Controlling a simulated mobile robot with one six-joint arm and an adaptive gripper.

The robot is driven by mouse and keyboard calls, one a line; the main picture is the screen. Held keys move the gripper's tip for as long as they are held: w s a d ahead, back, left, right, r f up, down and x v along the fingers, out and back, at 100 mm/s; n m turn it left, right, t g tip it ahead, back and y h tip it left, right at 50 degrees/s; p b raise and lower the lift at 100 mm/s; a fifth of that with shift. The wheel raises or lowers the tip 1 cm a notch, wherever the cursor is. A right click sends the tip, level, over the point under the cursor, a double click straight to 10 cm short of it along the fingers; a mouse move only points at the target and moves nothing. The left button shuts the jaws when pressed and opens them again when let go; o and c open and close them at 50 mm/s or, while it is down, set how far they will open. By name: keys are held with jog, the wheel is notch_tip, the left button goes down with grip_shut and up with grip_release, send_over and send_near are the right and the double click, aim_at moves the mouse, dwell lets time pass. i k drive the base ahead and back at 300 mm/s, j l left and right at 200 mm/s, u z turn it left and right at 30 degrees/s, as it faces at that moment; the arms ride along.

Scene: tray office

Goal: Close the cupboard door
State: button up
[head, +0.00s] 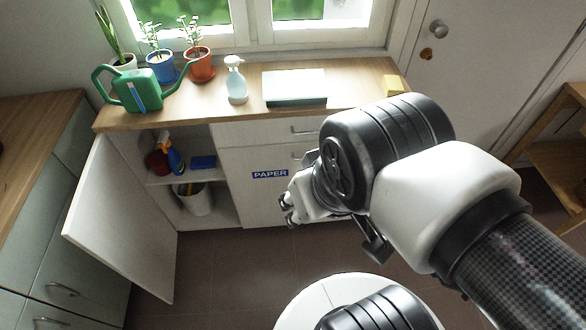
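The cupboard door (120,222) is a pale panel on the left side of the cupboard (234,205) under the window. It stands wide open, swung out to the left. My gripper (287,212) is in front of the right part of the cupboard, near the PAPER label, to the right of the open compartment and well apart from the door. It is seen from the side and small; whether its fingers are open or shut is not clear. No held object shows. My arm hides part of the cupboard's right side.
Inside are a spray bottle (170,156), a blue item (203,162) and a white bucket (194,198). On top stand a green watering can (137,91), potted plants, a white sprayer (236,82) and a box (295,87). Floor (222,268) between door and gripper is clear.

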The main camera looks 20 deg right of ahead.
aim_at(111, 217)
jog(key=k+z, duration=0.1)
jog(key=i+j, duration=0.15)
jog(key=j, duration=0.2)
jog(key=i+j+u, duration=0.15)
jog(key=j, duration=0.2)
jog(key=i+j, duration=0.15)
jog(key=j, duration=0.2)
jog(key=i+j+u, duration=0.1)
jog(key=j, duration=0.25)
